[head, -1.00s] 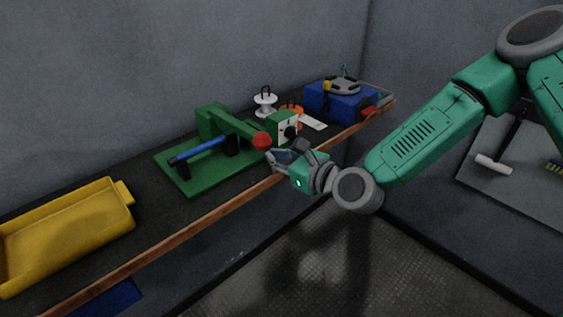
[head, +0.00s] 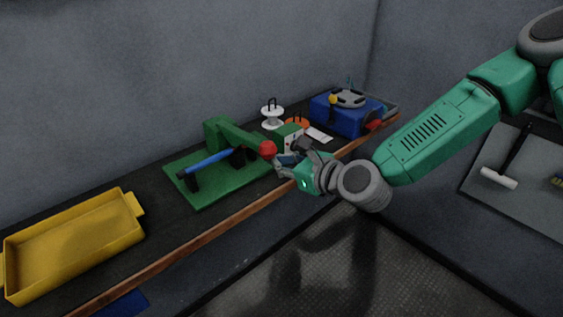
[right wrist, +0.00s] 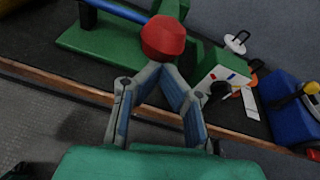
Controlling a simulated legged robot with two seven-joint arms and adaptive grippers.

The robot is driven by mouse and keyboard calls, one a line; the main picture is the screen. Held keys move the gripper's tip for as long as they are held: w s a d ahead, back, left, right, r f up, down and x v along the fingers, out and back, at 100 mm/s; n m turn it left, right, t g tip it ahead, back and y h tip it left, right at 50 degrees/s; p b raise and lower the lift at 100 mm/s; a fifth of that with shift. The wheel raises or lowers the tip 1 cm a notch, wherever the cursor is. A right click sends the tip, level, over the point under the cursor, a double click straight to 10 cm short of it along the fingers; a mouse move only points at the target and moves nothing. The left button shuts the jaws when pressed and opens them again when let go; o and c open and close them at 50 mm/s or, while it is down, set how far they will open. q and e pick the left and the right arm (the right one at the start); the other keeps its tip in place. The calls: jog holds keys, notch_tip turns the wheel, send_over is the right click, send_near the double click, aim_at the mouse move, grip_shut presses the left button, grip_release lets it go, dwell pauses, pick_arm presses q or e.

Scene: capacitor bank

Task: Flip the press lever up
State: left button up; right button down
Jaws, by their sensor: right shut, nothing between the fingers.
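The green press (head: 206,182) stands on the dark bench, with a blue cylinder (head: 208,162) held across black supports on its base. Its green lever (head: 236,137) slopes down to the right and ends in a red knob (head: 267,149). My right gripper (head: 279,163) is shut and empty, just below and right of the knob. In the right wrist view the fingertips (right wrist: 166,68) meet right under the red knob (right wrist: 163,38); I cannot tell whether they touch it. My left gripper is out of view.
A yellow tray (head: 75,245) is at the left of the bench. Behind the gripper stand a small green box (head: 288,137), a white spool (head: 272,117) and a blue box (head: 345,114). A wooden edge (head: 222,229) runs along the bench front.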

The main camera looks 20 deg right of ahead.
jog(key=w+a+r+p, duration=0.1)
jog(key=w+r+p, duration=0.1)
jog(key=r, duration=0.6)
jog(key=w+a+r+p, duration=0.1)
jog(key=w+r, duration=0.3)
jog(key=r, duration=0.4)
jog(key=shift+w+a+p, duration=0.2)
jog(key=shift+w+p, duration=0.15)
jog(key=shift+p, duration=0.45)
jog(key=shift+r, duration=0.1)
